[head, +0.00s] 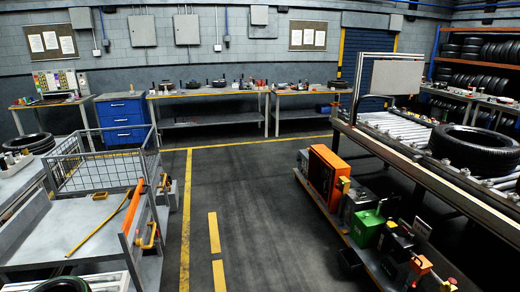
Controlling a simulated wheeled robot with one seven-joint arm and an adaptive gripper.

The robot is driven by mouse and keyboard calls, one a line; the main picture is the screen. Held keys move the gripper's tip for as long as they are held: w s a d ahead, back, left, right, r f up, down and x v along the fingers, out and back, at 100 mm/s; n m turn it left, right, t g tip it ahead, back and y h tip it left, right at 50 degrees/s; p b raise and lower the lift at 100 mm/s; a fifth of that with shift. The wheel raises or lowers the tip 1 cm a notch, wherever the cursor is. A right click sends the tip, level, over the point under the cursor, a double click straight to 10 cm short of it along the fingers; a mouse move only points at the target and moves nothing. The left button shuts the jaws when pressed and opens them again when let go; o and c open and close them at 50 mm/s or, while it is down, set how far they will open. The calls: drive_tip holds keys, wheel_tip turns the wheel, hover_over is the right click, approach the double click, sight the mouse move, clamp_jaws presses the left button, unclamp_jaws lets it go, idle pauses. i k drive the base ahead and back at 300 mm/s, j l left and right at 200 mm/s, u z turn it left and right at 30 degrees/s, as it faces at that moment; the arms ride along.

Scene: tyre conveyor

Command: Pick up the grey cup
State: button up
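I cannot make out a grey cup for certain in the head view. Small items stand on the long back bench (205,92) and the second back bench (297,91), too small to tell apart. My gripper is not in view.
A wire-sided metal cart (95,222) stands at the left, a blue drawer cabinet (122,121) behind it. At the right is a roller conveyor (395,124) with a tyre (475,147). An orange machine (326,174) and green box (366,227) stand below it. The middle floor is clear.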

sight(340, 222)
drive_tip(key=i+u, duration=0.35)
drive_tip(key=i, duration=1.7)
drive_tip(key=i+z, duration=0.4)
drive_tip(key=i+j+z, duration=0.1)
drive_tip(key=i+z, duration=0.3)
drive_tip(key=i+j+z, duration=0.25)
drive_tip(key=z, duration=0.2)
drive_tip(key=i+j+z, duration=1)
drive_tip(key=z, duration=0.2)
drive_tip(key=i+j+z, duration=0.15)
drive_tip(key=j+z, duration=0.25)
drive_tip(key=j, duration=0.05)
